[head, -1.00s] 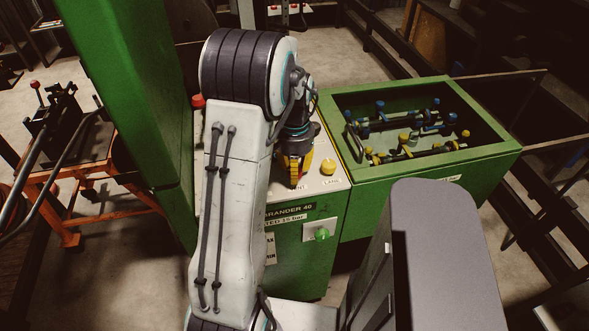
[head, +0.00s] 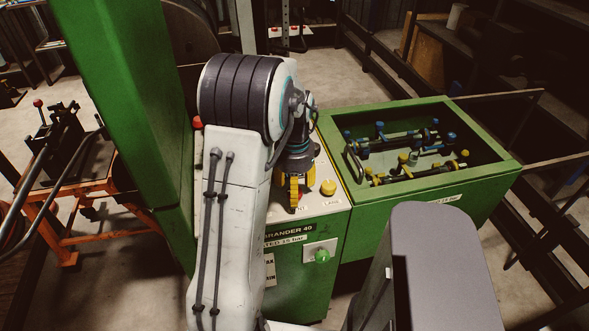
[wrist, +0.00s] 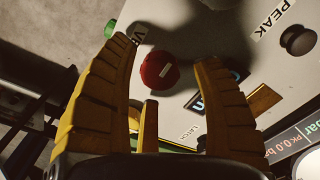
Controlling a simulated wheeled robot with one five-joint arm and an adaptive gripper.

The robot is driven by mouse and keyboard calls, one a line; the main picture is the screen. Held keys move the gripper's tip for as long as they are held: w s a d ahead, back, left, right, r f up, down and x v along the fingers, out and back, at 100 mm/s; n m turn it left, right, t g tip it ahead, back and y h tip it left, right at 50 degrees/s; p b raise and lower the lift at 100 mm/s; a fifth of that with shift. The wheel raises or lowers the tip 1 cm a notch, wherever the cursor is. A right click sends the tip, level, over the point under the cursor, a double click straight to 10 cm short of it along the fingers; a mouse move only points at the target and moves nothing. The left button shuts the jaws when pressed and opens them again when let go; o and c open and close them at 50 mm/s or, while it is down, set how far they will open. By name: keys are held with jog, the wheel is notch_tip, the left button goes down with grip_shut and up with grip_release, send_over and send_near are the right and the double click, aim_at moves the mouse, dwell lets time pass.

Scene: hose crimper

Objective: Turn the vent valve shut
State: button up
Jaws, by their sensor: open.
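A round red knob (wrist: 159,71) with a small pale mark sits on the pale panel, beside a partly covered label that seems to start with "VE". I take it for the vent valve. My gripper (wrist: 166,50) is open, its yellow fingers on either side of the knob in the wrist view. I cannot tell whether they touch it. In the head view my gripper (head: 292,207) points down over the green cabinet's top panel, and my fingers mostly hide the red knob.
A yellow knob (head: 328,187) stands just right of my gripper. A black knob (wrist: 297,41) sits near the "PEAK" label. A green button (head: 322,256) is on the cabinet front. A green open bin (head: 480,190) with fittings adjoins on the right. A green column (head: 130,110) rises on the left.

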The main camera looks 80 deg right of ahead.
notch_tip(320, 180, up, 11)
dwell(0.5)
jog(key=shift+f, duration=0.1)
dwell(0.7)
